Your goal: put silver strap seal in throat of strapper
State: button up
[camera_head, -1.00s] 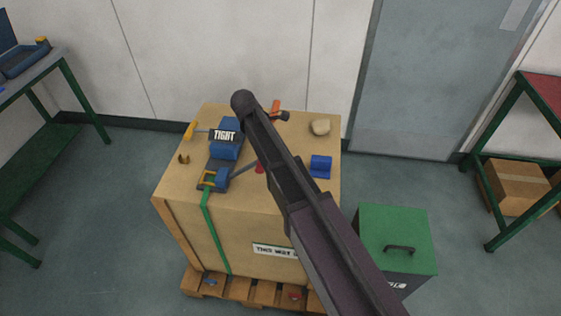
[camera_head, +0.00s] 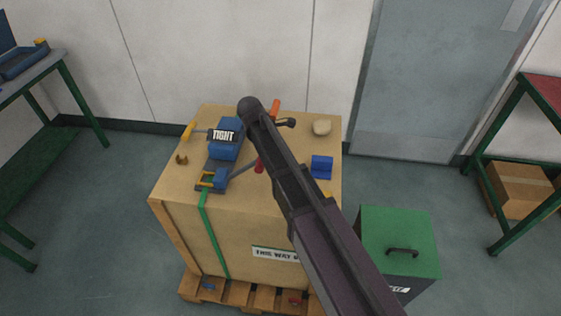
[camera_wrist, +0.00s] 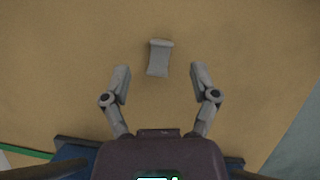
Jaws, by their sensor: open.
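The silver strap seal (camera_wrist: 160,58) is a small grey channel-shaped piece lying on the tan box top in the wrist view. My gripper (camera_wrist: 160,67) is open, with one finger on each side of the seal and clear gaps between. The seal is not visible in the head view, where my arm covers part of the box top. The blue strapper (camera_head: 224,152) with a "TIGHT" label sits on the box's left half, a green strap (camera_head: 213,237) running down the front from its near end. I cannot make out its throat clearly.
The large tan box (camera_head: 180,215) stands on a wooden pallet (camera_head: 230,290). A green bin (camera_head: 415,240) stands to the right.

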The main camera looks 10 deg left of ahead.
jog(key=shift+b+x, duration=0.8)
jog(key=shift+x, duration=0.4)
grip_shut()
